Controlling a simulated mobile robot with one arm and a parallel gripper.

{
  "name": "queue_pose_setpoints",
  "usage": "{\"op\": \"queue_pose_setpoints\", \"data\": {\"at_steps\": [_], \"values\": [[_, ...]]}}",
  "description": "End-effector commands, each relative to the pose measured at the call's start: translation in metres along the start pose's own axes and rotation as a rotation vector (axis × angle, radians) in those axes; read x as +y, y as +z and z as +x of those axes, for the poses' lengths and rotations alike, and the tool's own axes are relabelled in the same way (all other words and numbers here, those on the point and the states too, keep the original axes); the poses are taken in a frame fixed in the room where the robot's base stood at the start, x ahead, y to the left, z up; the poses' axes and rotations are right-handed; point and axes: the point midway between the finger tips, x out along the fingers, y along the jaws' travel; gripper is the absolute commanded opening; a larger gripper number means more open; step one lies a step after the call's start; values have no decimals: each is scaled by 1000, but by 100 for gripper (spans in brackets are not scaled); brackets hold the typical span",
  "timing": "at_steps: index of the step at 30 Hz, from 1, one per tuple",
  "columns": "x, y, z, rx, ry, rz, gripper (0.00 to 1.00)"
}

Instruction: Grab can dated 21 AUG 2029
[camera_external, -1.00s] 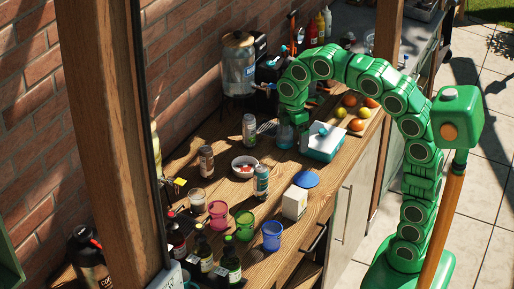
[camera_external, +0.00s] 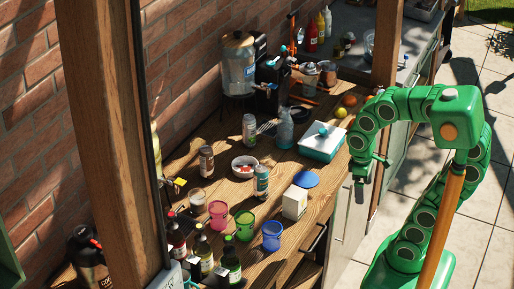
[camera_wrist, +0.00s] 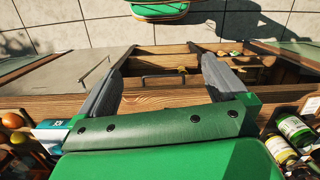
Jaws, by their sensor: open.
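Three can-like containers stand upright on the wooden table: a grey one (camera_external: 249,129) near the back, a dark-labelled one (camera_external: 206,160) at the left, and a pale blue-grey one (camera_external: 261,180) nearer the front. No date on any of them is legible, so I cannot tell which is dated 21 AUG 2029. My gripper (camera_external: 366,174) is at the table's front edge, right of the teal-lidded box, apart from the cans. In the wrist view my gripper (camera_wrist: 164,68) has its two dark fingers wide apart with nothing held between them.
Between gripper and cans are the teal-lidded box (camera_external: 321,142), a blue disc (camera_external: 306,179) and a white carton (camera_external: 294,202). A bowl (camera_external: 244,166) stands among the cans. Coloured cups, including a blue one (camera_external: 271,235), and dark bottles (camera_external: 230,260) stand at the front left. Fruit (camera_external: 349,100) lies behind.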

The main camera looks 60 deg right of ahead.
Motion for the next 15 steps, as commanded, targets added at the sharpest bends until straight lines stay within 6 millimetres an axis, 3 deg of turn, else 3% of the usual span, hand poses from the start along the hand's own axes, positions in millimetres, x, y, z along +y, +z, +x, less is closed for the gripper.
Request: {"op": "queue_pose_setpoints", "data": {"at_steps": [5, 11, 15], "values": [[-3, 26, 21, -9, 4, 96, 100], [-4, 34, 27, -10, 5, 133, 100], [-4, 34, 27, -11, 5, 133, 86]]}}
